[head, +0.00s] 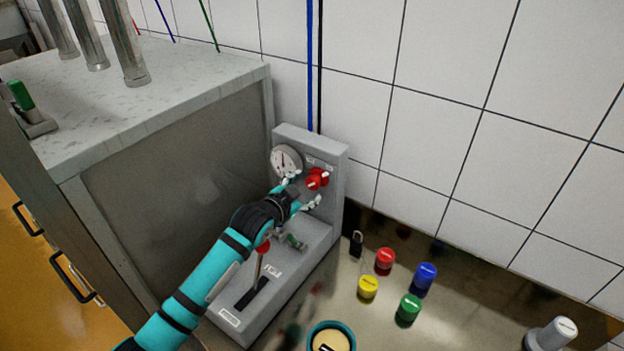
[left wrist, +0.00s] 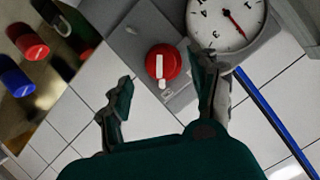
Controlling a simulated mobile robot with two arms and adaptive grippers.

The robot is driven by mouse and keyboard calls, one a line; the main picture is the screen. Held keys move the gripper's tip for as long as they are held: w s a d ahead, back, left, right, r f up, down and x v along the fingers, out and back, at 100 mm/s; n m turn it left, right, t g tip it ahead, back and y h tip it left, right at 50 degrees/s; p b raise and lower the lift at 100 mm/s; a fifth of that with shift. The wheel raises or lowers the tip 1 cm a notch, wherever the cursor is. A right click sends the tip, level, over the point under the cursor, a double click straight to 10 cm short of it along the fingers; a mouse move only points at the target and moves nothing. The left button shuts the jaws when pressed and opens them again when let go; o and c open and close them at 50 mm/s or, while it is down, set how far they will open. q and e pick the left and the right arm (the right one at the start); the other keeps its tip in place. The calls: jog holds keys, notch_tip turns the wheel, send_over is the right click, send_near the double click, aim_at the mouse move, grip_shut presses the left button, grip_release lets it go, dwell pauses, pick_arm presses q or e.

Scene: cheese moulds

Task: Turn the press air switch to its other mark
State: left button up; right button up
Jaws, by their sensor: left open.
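The press air switch is a round red knob (head: 317,178) with a white bar, on the upright grey panel (head: 334,160) of the press, right of a round gauge (head: 286,161). In the left wrist view the red knob (left wrist: 162,65) shows its white bar nearly upright in the picture, with a small white spot just below it. My left gripper (head: 304,190) is open and empty in front of the panel, its fingertips to either side of the knob; I cannot tell whether they touch it. My right gripper is not in view.
Red (head: 385,259), blue (head: 425,275), yellow (head: 368,287) and green (head: 408,308) capped pieces and a black padlock (head: 356,241) stand right of the press. A grey cabinet (head: 170,150) is on its left.

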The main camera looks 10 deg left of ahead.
aim_at(311, 184)
pick_arm(q)
jog(key=x, duration=0.4)
jog(key=shift+r+p, duration=0.15)
jog(key=shift+p, duration=0.2)
jog(key=shift+w+d+f, duration=0.15)
jog(key=shift+w+f, duration=0.1)
jog(key=shift+w, duration=0.35)
jog(key=shift+f, duration=0.1)
jog(key=c, duration=1.2)
jog(key=shift+o, duration=0.2)
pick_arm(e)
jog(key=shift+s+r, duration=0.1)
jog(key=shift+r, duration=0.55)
